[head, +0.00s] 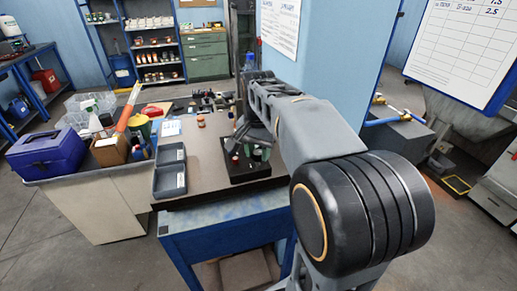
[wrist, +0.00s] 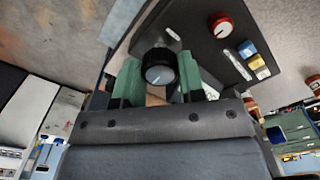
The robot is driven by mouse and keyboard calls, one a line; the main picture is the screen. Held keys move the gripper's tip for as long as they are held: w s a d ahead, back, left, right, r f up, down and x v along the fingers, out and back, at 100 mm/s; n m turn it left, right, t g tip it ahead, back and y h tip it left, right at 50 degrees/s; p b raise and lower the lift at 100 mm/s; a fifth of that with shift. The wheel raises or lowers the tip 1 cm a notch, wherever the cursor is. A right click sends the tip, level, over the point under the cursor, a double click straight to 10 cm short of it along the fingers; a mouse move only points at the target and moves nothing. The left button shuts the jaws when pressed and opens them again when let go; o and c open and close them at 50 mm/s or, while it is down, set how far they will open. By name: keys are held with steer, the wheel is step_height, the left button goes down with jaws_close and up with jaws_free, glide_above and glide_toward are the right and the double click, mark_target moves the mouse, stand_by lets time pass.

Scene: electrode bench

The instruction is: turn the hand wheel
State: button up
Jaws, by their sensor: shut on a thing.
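In the wrist view a round black knob (wrist: 158,66) with a grey face sits between the two green fingertips of my gripper (wrist: 159,82). My gripper is shut on this knob, one finger on each side. The knob stands by a dark panel (wrist: 190,30), and its lower part is hidden by the gripper. I cannot make out a spoked wheel, so the knob may be the hand wheel. In the head view my arm reaches over the bench to a black unit (head: 250,174), and the knob cannot be picked out there.
The panel also carries a red knob (wrist: 222,25), a blue button (wrist: 247,49) and a yellow button (wrist: 257,62). On the bench, grey trays (head: 170,179) lie left of the black unit. A blue case (head: 46,152) stands on the left counter. A blue pillar (head: 335,60) rises behind my arm.

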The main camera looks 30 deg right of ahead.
steer(key=m, duration=0.4)
steer(key=shift+r+m+p, duration=0.1)
steer(key=shift+m+p, duration=0.2)
steer(key=shift+p, duration=0.1)
steer(key=m, duration=0.5)
steer(key=shift+p, duration=0.35)
steer(key=m, duration=0.5)
steer(key=shift+m+p, duration=0.3)
steer(key=shift+m, duration=2.6)
steer(key=o, duration=0.9)
steer(key=shift+p, duration=0.3)
